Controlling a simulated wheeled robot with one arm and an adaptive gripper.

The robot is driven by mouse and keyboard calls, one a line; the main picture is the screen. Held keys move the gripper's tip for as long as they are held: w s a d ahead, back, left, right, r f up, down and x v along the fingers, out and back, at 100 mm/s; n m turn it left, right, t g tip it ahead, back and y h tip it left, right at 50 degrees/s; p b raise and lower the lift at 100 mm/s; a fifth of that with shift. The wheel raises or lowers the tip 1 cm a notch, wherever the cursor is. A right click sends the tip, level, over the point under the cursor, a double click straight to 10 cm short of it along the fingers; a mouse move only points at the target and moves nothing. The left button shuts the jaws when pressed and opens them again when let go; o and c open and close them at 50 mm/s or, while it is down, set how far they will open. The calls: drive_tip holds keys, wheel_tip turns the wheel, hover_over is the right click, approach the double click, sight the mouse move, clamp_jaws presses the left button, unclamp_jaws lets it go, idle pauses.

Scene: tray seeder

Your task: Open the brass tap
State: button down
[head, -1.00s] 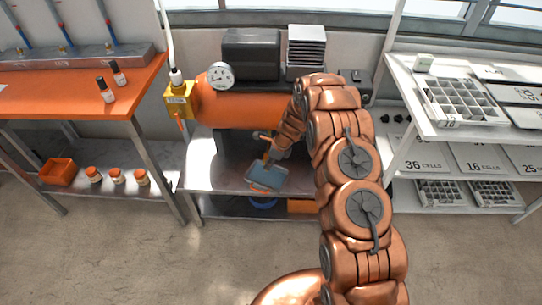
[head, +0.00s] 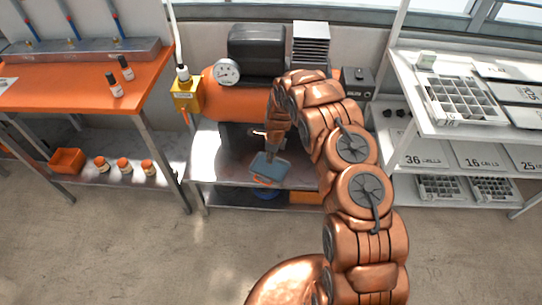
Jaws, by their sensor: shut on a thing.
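My gripper (head: 270,156) points down at the front of the tank, just above a blue-grey flat piece (head: 271,167) on the bench. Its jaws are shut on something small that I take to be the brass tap.
A yellow box (head: 187,96) sits left of the tank. An orange table (head: 75,88) with two small bottles stands at left. A white shelf (head: 449,128) with seed trays stands at right. The bench's left part (head: 205,165) is clear.

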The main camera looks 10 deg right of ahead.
drive_tip(key=shift+s, duration=0.1)
drive_tip(key=c, duration=1.4)
unclamp_jaws()
drive_tip(key=shift+r, duration=0.1)
drive_tip(key=shift+s+d+r, duration=0.1)
drive_tip(key=shift+d+r, duration=0.1)
drive_tip(key=shift+r, duration=1.75)
drive_tip(key=shift+s+d+r, duration=0.15)
drive_tip(key=shift+d+r, duration=0.05)
drive_tip(key=shift+r, duration=1.7)
drive_tip(key=shift+s+d+r, duration=0.1)
drive_tip(key=shift+d+r, duration=0.1)
drive_tip(key=shift+r, duration=1.75)
drive_tip(key=shift+r, duration=0.1)
